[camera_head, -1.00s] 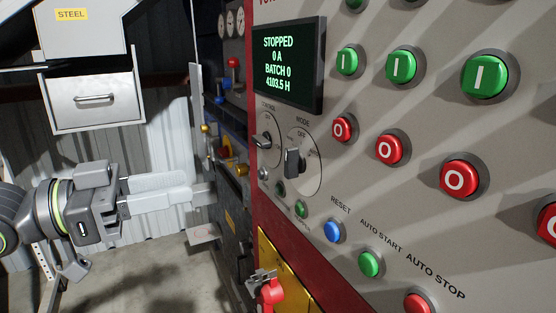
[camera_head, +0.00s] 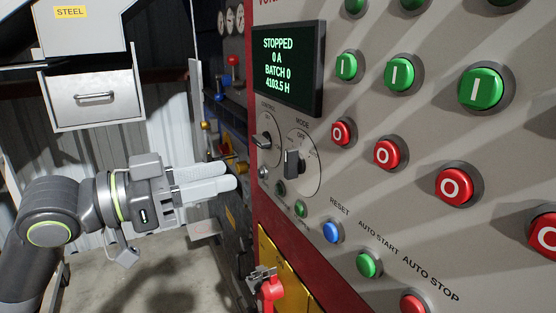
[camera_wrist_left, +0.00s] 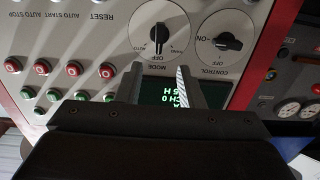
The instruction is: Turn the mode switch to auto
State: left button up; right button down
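The mode switch (camera_head: 292,163) is a dark knob on a round white dial marked MODE and OFF, on the grey panel. Its handle stands about upright. In the left wrist view, which is upside down, the mode switch (camera_wrist_left: 158,38) is at the top, its handle in line with OFF. My left gripper (camera_head: 232,178) is left of the panel, apart from the switch, its fingers pointing right. In the left wrist view my left gripper (camera_wrist_left: 160,85) has its fingers spread with nothing between them; the display shows behind. My right gripper is not in view.
The control switch (camera_head: 263,142) is just left of the mode switch. The display (camera_head: 289,66) above reads STOPPED. A blue reset button (camera_head: 331,232) and green (camera_head: 366,265) and red (camera_head: 454,186) buttons stick out nearby. A red handle (camera_head: 271,289) is below.

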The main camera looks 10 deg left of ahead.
aim_at(286, 162)
pick_arm(q)
jog(key=shift+p+x, duration=0.75)
jog(key=shift+x, duration=4.5)
grip_shut()
